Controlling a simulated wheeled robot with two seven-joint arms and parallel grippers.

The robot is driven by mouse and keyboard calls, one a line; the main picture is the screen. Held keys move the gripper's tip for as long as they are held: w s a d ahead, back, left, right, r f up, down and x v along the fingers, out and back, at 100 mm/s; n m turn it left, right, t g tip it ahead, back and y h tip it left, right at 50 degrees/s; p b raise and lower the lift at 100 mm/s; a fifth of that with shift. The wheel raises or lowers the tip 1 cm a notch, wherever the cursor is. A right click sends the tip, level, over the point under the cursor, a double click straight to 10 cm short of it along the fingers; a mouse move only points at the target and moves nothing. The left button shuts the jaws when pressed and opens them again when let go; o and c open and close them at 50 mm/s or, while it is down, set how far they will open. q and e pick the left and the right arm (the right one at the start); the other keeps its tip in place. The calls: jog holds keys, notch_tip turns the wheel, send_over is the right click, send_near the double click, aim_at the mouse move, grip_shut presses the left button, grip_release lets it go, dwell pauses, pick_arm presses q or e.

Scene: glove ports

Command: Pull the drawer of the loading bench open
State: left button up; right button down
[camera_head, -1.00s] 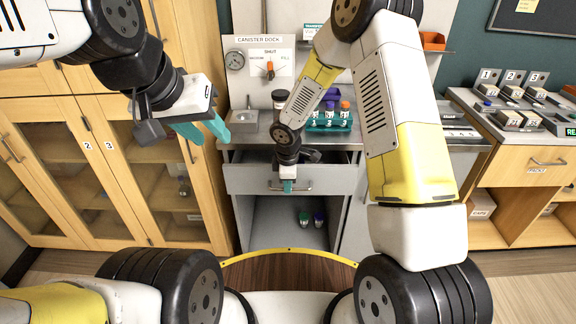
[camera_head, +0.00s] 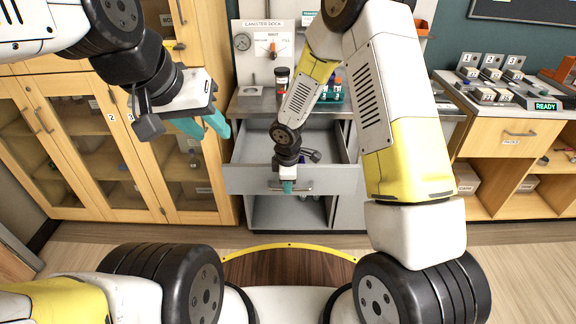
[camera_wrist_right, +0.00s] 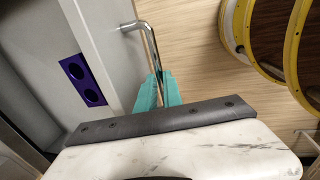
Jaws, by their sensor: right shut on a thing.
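The loading bench drawer (camera_head: 240,180) is grey and stands pulled out from the bench, with its inside visible from above. Its metal bar handle (camera_head: 305,187) is on the front panel. My right gripper (camera_head: 287,187) is shut on the handle; the right wrist view shows the teal fingers (camera_wrist_right: 158,92) closed around the bar handle (camera_wrist_right: 148,45). The drawer interior shows at the left of that view, with a purple two-hole piece (camera_wrist_right: 82,80) in it. My left gripper (camera_head: 207,127) hangs empty in front of the wooden cabinet, its teal fingers apart.
Wooden cabinets with glass doors (camera_head: 95,150) stand at the left. A canister (camera_head: 282,82) and a teal rack (camera_head: 332,94) are on the bench top. The floor (camera_head: 490,240) before the bench is clear.

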jog(key=shift+s, duration=0.2)
jog(key=c, duration=1.8)
grip_release()
jog(key=shift+o, duration=0.2)
jog(key=shift+r, duration=0.1)
notch_tip(320, 180, up, 8)
jog(key=s, duration=0.1)
jog(key=shift+s+f, duration=0.25)
